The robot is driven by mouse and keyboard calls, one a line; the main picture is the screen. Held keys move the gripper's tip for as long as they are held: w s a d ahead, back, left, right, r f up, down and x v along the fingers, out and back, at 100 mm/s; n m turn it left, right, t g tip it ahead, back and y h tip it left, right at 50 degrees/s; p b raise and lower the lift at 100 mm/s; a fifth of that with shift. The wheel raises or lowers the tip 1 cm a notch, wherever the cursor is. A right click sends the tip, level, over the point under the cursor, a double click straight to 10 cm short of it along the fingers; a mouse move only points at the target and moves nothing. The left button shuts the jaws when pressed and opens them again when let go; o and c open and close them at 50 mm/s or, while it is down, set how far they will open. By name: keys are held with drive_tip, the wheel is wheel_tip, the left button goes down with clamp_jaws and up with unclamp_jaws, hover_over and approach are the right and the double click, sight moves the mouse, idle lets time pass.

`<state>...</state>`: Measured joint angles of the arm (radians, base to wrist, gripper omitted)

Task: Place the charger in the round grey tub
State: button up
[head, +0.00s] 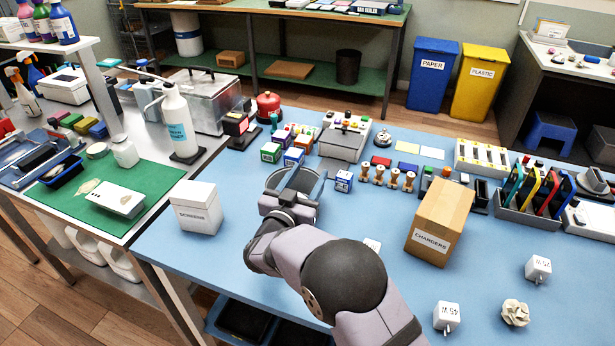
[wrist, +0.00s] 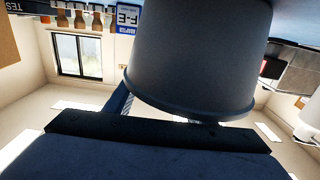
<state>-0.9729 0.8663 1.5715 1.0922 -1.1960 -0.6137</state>
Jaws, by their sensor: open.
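The round grey tub (head: 317,190) stands on the blue table, partly hidden behind my gripper (head: 290,188) in the head view. In the wrist view, which is upside down, the tub's outer wall and rim (wrist: 195,60) loom close. My gripper is open at the tub's near side, its fingers partly hidden by the tub. I see no charger between the fingers; the tub's inside is mostly hidden. White plug chargers lie at the right front: one (head: 447,316) near the front edge and one (head: 538,268) farther right. A small white block (head: 372,246) is partly hidden by my arm.
A brown box labelled CHARGERS (head: 440,222) stands right of my arm, and a white SCREENS box (head: 196,207) to the left. A crumpled paper ball (head: 515,313) lies at the right front. Small boxes and stamps (head: 388,175) crowd behind the tub.

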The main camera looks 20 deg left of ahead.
drive_tip(key=s+b, duration=0.1)
drive_tip(key=s, duration=1.1)
drive_tip(key=shift+r, duration=0.25)
